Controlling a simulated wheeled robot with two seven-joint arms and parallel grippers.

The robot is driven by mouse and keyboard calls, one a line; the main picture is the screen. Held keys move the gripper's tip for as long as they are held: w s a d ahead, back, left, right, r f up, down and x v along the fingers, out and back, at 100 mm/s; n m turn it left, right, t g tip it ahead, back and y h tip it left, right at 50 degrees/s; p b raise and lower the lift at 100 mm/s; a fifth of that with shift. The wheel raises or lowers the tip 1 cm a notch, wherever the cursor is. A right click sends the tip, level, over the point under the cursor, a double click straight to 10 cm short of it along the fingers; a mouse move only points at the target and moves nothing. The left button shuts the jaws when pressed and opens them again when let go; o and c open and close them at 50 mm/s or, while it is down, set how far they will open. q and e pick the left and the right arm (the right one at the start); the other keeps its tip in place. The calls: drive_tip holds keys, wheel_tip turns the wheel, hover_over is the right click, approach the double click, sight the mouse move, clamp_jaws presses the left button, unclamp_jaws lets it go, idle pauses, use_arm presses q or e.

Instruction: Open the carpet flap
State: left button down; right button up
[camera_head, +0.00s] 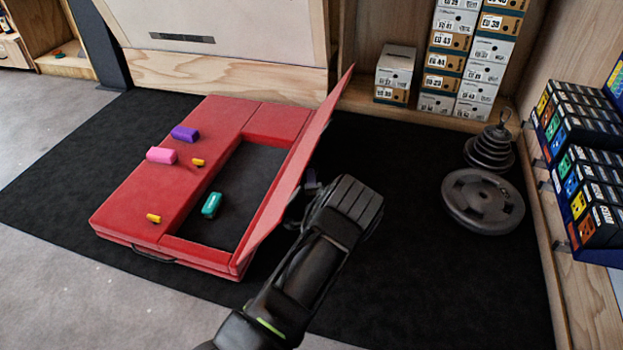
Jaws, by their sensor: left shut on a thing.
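A red crash mat (130,190) lies on the black floor covering. Its carpet flap (290,175), red on the side that shows, stands steeply raised along the right side, leaning outward to the right. The dark rectangular recess (250,180) beside it is uncovered, with a teal block (211,205) in it. My left gripper (309,188) is at the flap's outer right face and shut on the flap; its fingertips are mostly hidden by my wrist. My right gripper is not in view.
A pink block (162,155), a purple block (185,134) and small yellow pieces lie on the mat. Weight plates (483,202) lie on the floor at right. Shoe boxes (467,60) stand at the back; a blue rack (580,150) is at far right.

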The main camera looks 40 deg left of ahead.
sight(301, 170)
use_arm(q)
drive_tip(key=shift+w+d+r, duration=0.2)
drive_tip(key=shift+w+r, duration=0.05)
drive_tip(key=shift+n+h, duration=0.3)
drive_tip(key=shift+n, duration=0.3)
drive_tip(key=a+r+p, duration=0.1)
drive_tip(key=s+a+r+p, duration=0.1)
drive_tip(key=a+r, duration=0.1)
drive_tip(key=shift+s+a+r+p, duration=0.1)
drive_tip(key=shift+a+p, duration=0.2)
drive_tip(key=shift+p, duration=0.1)
drive_tip(key=shift+s+a+r, duration=0.25)
drive_tip(key=shift+a, duration=0.45)
drive_tip(key=shift+s+a+r, duration=0.2)
drive_tip(key=shift+a+r, duration=0.05)
drive_tip(key=shift+a, duration=0.4)
drive_tip(key=c, duration=1.6)
unclamp_jaws()
drive_tip(key=shift+c, duration=0.2)
drive_tip(key=shift+o, duration=0.8)
drive_tip(key=shift+s+f, duration=0.15)
drive_tip(key=shift+s, duration=0.1)
